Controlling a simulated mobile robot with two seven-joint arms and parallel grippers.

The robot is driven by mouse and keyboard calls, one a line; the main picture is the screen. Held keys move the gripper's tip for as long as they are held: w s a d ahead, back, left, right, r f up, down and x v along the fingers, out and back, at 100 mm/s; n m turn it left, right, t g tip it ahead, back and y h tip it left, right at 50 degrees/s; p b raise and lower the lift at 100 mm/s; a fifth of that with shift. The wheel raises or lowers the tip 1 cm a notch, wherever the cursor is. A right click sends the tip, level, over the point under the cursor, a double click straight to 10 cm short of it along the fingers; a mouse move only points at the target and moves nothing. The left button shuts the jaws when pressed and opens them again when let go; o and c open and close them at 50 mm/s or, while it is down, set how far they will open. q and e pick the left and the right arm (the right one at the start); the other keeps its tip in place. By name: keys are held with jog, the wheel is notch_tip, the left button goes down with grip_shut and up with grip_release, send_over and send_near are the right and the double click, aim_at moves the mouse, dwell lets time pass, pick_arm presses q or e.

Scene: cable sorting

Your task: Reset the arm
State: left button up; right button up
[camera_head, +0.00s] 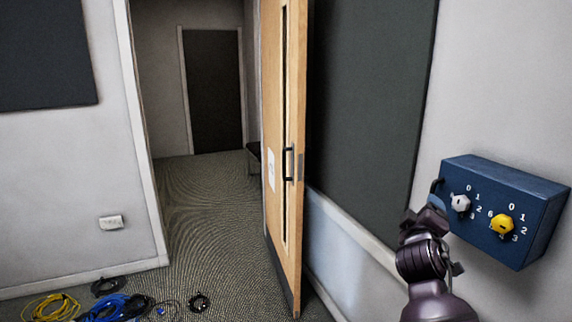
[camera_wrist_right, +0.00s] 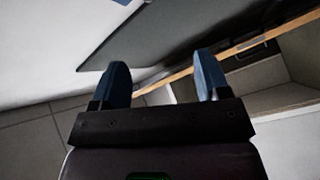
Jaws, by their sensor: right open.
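My right arm rises from the lower right of the head view, and its gripper (camera_head: 434,200) is beside the left edge of a blue switch box (camera_head: 482,213) on the right wall. I cannot tell whether it touches the box. In the right wrist view the two blue fingertips of this gripper (camera_wrist_right: 163,78) stand wide apart with nothing between them. My left gripper is in neither view.
A wooden door (camera_head: 285,130) stands open by a dark wall panel (camera_head: 370,100). Coiled cables, including a yellow one (camera_head: 52,308) and a blue one (camera_head: 103,307), lie on the floor at lower left. The carpeted doorway (camera_head: 205,200) is clear.

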jog(key=s+a+f+m+y, duration=0.2)
jog(key=s+a+f+y, duration=0.15)
jog(key=s+f, duration=0.45)
jog(key=s+a+f+m+y, duration=0.25)
jog(key=f+y, duration=0.25)
jog(key=f, duration=0.6)
jog(key=s+d+f+g, duration=0.1)
jog(key=s+f+g, duration=0.1)
jog(key=s+f, duration=0.7)
jog(key=s+d+f+m+g+b, duration=0.1)
jog(key=s+f+g, duration=0.2)
jog(key=s+f, duration=0.6)
jog(key=s, duration=0.4)
jog(key=shift+s, duration=0.35)
jog(key=shift+m, duration=0.25)
